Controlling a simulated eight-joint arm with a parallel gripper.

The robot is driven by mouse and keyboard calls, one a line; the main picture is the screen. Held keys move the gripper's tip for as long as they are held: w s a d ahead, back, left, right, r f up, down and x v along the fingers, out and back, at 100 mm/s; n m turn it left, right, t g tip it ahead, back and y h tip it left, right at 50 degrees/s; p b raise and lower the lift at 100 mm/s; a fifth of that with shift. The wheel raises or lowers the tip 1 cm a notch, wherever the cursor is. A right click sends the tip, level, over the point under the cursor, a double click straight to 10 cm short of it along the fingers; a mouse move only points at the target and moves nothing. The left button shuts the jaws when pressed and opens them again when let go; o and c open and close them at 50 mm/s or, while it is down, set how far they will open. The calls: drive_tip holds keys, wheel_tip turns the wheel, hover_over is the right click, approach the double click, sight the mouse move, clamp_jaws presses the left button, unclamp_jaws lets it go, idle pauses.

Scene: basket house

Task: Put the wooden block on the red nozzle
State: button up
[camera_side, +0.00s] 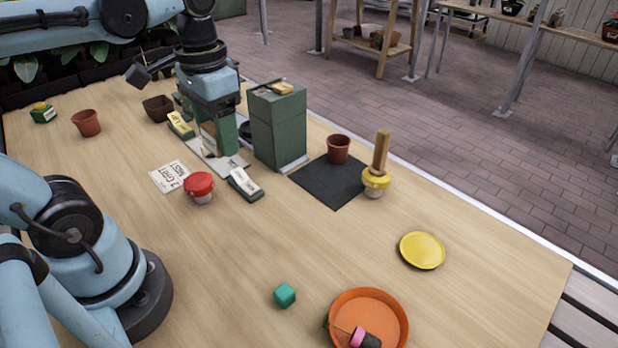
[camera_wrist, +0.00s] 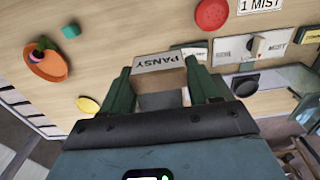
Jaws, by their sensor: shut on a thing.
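The red nozzle (camera_side: 199,186) has a round red cap and stands upright on the table; the cap also shows in the wrist view (camera_wrist: 211,14). My gripper (camera_side: 215,135) is beyond it, a little to its right in the side view. It is shut on a tan block with a white PANSY label (camera_wrist: 160,63), between the green fingers in the wrist view; the lower part is shadowed. Its brown side shows faintly in the side view (camera_side: 209,135). Another upright wooden block (camera_side: 381,151) stands on a yellow nozzle (camera_side: 375,182) at the right.
A tall green box (camera_side: 278,130) stands close right of my gripper. Labelled green stands (camera_side: 180,124) (camera_side: 245,184) and a white card (camera_side: 168,176) lie around. A terracotta pot (camera_side: 339,148) is on a black mat (camera_side: 332,187). A yellow dish (camera_side: 422,250), green cube (camera_side: 285,294) and orange tray (camera_side: 400,310) lie in front.

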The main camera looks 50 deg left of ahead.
drive_tip(key=shift+s+d+f, duration=0.2)
drive_tip(key=shift+s+d, duration=0.45)
drive_tip(key=shift+s, duration=0.05)
drive_tip(key=shift+s+a+f, duration=0.1)
hover_over(199, 176)
wheel_tip(199, 176, down, 7)
drive_tip(key=shift+r, duration=0.1)
drive_tip(key=shift+f, duration=2)
drive_tip(key=shift+f, duration=0.1)
drive_tip(key=o, duration=1.1)
